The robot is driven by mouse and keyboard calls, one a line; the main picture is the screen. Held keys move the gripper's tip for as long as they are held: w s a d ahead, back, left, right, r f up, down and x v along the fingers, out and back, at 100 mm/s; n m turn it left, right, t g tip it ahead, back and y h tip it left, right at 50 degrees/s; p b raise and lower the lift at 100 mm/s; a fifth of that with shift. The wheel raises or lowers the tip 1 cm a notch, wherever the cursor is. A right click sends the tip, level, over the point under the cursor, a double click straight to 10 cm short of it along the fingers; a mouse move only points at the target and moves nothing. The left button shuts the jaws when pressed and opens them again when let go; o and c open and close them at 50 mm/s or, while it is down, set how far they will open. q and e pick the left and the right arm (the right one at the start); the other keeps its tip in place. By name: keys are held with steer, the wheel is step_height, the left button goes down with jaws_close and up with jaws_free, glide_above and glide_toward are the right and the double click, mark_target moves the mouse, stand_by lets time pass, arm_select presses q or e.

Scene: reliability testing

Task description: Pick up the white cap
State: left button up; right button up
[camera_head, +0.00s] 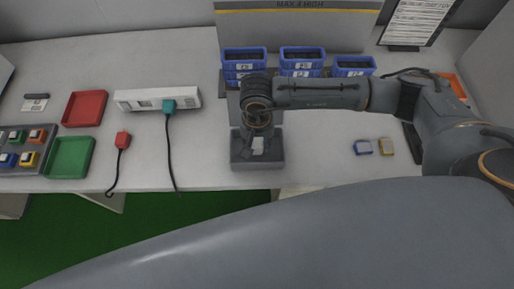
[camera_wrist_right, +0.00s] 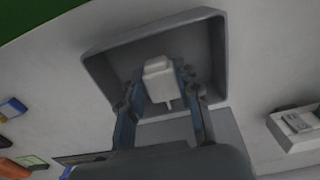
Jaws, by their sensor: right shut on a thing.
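The white cap (camera_wrist_right: 159,79) shows in the right wrist view between the fingers of my right gripper (camera_wrist_right: 163,92). The gripper is shut on it, inside or just above a grey open-topped box (camera_wrist_right: 112,72). In the head view the white cap (camera_head: 258,144) shows as a small pale patch under my right gripper (camera_head: 257,133), over the grey box (camera_head: 258,165). The wrist and fingers hide part of the box there. I cannot tell if the cap touches the box floor. My left gripper is not in view.
Blue bins (camera_head: 303,57) stand behind the right arm.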

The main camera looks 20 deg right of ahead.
steer(key=s+a+r+b, duration=0.3)
steer(key=s+a+r, duration=0.4)
steer(key=s+r, duration=0.3)
steer(key=shift+s+a, duration=0.4)
steer(key=shift+s, duration=0.45)
